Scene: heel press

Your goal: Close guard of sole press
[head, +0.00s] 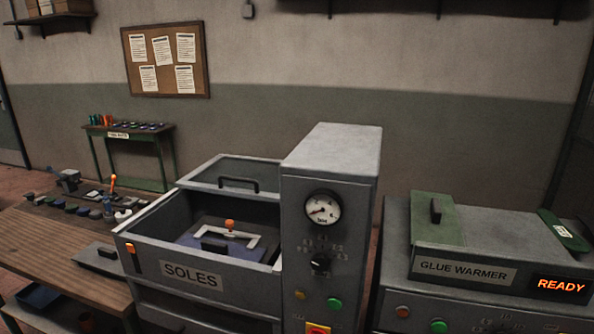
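The sole press (145,252) is a grey box labelled SOLES, with a tall control column at its right. Its top is open, and inside lie a dark plate with a pale frame and an orange knob (230,225). A grey panel with a black handle, apparently the guard (205,179), sits at the back of the opening and leaves the front uncovered. A second black handle (213,246) shows near the front wall. My gripper is not in view.
The column (331,165) with gauge and buttons rises directly right of the opening. A glue warmer (432,268) reading READY stands further right. A wooden bench (50,240) with small items is at the left. A small green table (150,133) stands behind.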

